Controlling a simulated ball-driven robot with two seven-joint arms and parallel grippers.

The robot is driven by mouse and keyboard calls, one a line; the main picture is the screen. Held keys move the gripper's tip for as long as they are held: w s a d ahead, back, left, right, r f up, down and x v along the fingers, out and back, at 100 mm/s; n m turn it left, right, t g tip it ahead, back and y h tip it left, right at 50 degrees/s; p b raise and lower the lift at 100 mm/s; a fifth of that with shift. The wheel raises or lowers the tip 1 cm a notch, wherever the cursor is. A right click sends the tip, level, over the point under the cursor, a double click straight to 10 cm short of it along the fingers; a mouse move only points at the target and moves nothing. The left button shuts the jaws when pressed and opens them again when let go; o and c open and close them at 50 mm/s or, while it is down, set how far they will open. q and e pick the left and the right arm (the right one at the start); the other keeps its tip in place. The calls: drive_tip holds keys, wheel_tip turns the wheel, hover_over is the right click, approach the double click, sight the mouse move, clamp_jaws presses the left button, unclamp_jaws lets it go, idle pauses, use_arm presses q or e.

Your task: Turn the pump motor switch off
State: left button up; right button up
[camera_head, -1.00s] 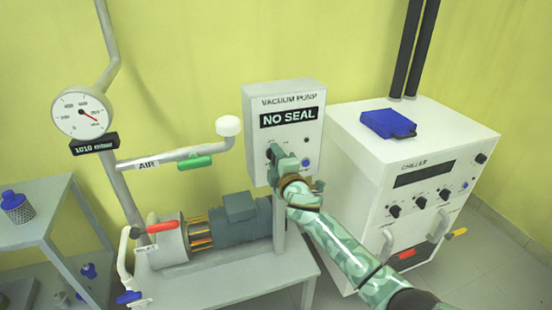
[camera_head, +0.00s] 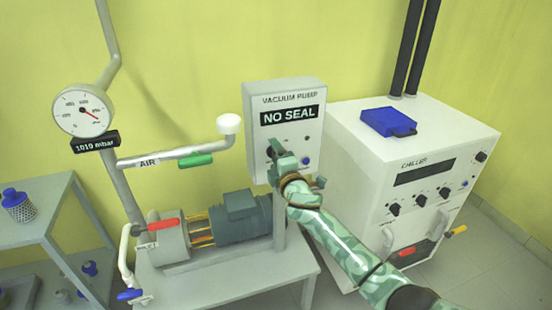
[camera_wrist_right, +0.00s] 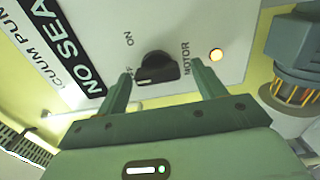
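The vacuum pump control box (camera_head: 252,110) has a "NO SEAL" display on its front. In the right wrist view, the black motor switch knob (camera_wrist_right: 157,67) sits on the white panel between the labels "ON" and "MOTOR". Another label, ending in F, is partly covered by a finger. My right gripper (camera_wrist_right: 162,74) is open, with one finger on each side of the knob and visible gaps to it. In the head view my right gripper (camera_head: 279,158) is at the lower part of the box and hides part of the controls. My left gripper is not in view.
The pump motor (camera_head: 238,220) stands on a bench below the box. The chiller (camera_head: 365,150) stands at the right with a blue case (camera_head: 388,122) on top. A gauge (camera_head: 83,110) and air pipe (camera_head: 205,148) are at the left.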

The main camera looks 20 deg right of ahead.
drive_tip(key=shift+s, duration=0.15)
drive_tip(key=s+p, duration=0.4)
drive_tip(key=s, duration=1.2)
drive_tip(key=shift+d, duration=0.25)
